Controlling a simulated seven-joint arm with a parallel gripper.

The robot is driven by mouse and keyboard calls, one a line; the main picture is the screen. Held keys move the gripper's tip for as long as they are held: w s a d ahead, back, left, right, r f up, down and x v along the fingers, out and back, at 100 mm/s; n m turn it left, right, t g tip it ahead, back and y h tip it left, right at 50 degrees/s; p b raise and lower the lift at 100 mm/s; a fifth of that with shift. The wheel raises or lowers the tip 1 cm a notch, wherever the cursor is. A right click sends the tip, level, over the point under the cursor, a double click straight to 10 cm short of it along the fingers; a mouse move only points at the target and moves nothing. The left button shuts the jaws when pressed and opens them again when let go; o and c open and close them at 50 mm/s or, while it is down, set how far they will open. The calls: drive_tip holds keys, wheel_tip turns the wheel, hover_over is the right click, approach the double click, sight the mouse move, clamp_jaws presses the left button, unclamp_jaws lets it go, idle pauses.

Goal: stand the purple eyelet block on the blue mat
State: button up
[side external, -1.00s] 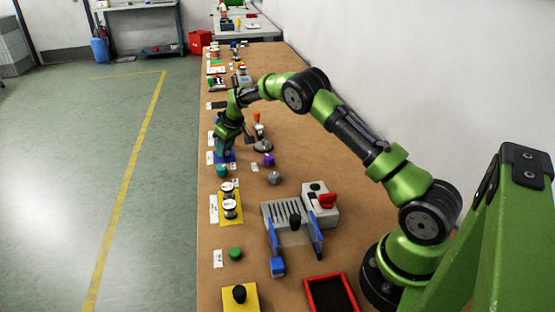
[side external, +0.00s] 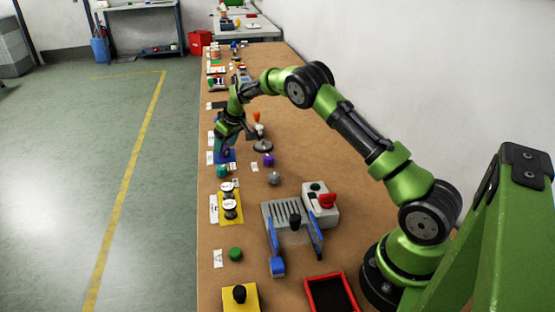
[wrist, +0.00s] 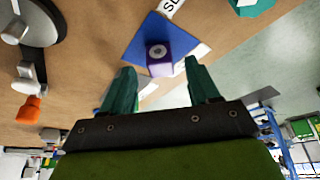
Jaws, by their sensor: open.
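The purple eyelet block (wrist: 160,68) is on the blue mat (wrist: 130,48) in the wrist view, close to one edge of the mat. A face with a round grey eyelet is turned to the camera. In the side view the block (side external: 226,153) shows small and purple on the mat (side external: 232,161), partly behind my gripper. My gripper (side external: 230,138) is open just above the mat. In the wrist view its two teal fingers (wrist: 161,76) are apart, one toward each side of the block, and no contact shows.
A purple knob-like piece (side external: 268,160) and a grey one (side external: 274,178) lie to the right. A stand with an orange top (side external: 258,128) rises close by my gripper. A teal piece (side external: 222,171) and a yellow mat with spools (side external: 240,213) are nearer the camera.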

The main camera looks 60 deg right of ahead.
drive_tip(key=s+a+r+m, duration=0.15)
drive_tip(key=s+r, duration=0.25)
drive_tip(key=r, duration=0.4)
drive_tip(key=s+a+r+n, duration=0.1)
drive_tip(key=s+a+r, duration=0.25)
drive_tip(key=r, duration=0.45)
drive_tip(key=s+a+r+m+t+y, duration=0.1)
drive_tip(key=s+a+r, duration=0.2)
drive_tip(key=s+r, duration=0.15)
drive_tip(key=s+a+r+m+t, duration=0.1)
drive_tip(key=s+a+r, duration=0.2)
drive_tip(key=s, duration=0.3)
drive_tip(key=s+a+f, duration=0.1)
drive_tip(key=s+a, duration=0.3)
drive_tip(key=s, duration=0.6)
drive_tip(key=s+a+m+y, duration=0.1)
drive_tip(key=s+a, duration=0.3)
drive_tip(key=s, duration=0.6)
drive_tip(key=shift+f+t, duration=0.4)
